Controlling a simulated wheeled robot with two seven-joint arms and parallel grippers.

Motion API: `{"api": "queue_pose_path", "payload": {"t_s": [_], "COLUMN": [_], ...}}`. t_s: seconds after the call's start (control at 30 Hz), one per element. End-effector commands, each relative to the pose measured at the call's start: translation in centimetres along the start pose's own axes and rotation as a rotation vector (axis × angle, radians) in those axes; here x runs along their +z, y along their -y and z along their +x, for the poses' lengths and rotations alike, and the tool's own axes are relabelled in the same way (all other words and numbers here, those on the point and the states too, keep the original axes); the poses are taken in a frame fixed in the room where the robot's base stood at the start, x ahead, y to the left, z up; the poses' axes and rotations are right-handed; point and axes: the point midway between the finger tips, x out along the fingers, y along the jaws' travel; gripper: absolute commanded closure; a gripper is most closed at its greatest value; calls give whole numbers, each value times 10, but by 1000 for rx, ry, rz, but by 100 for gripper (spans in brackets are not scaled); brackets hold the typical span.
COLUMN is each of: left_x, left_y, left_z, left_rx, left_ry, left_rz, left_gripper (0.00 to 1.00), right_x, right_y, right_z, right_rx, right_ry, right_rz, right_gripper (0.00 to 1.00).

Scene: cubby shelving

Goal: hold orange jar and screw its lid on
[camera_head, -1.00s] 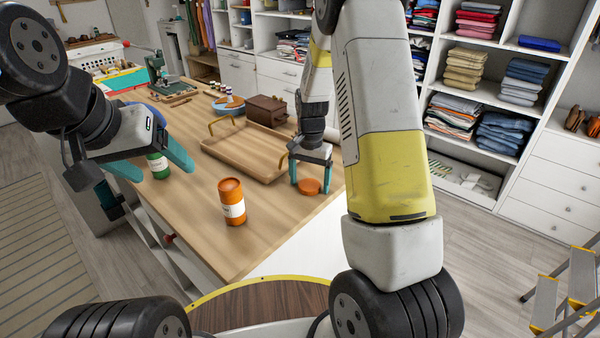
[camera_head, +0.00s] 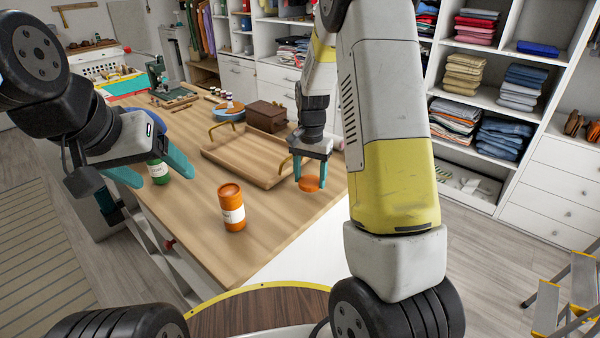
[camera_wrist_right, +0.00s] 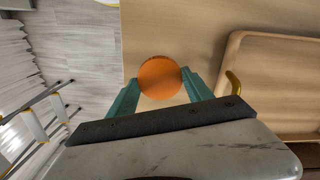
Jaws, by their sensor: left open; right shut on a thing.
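The orange jar (camera_head: 231,208) with a white label stands upright on the wooden table, near its front edge. The round orange lid (camera_head: 310,183) is between the teal fingers of my right gripper (camera_head: 311,178), which is shut on it to the right of the jar. The lid also shows between the fingertips in the right wrist view (camera_wrist_right: 160,78). I cannot tell whether the lid touches the table.
A wooden tray (camera_head: 222,160) with brass handles lies behind the orange jar, close to my right gripper. A brown box (camera_head: 266,116) and a blue bowl (camera_head: 228,111) stand farther back. The tabletop between jar and lid is clear.

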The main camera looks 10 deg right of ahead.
Motion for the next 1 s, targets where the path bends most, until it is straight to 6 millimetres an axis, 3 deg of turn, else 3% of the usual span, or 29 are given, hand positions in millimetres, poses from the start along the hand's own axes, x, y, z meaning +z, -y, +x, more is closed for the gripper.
{"api": "queue_pose_path", "payload": {"t_s": [0.4, 0.6, 0.8, 1.0], "left_x": [0, 0, 0, 0], "left_y": [0, 0, 0, 0], "left_z": [0, 0, 0, 0], "left_rx": [0, 0, 0, 0], "left_ry": [0, 0, 0, 0], "left_rz": [0, 0, 0, 0], "left_gripper": [26, 26, 26, 26], "right_x": [95, 131, 149, 154], "right_y": [29, 40, 45, 46], "right_z": [-11, -14, -16, -16], "right_rx": [-1, -1, 0, 0], "right_ry": [0, 0, 0, 0], "right_rz": [-7, -5, -2, -2], "right_gripper": [79, 79, 79, 79]}}
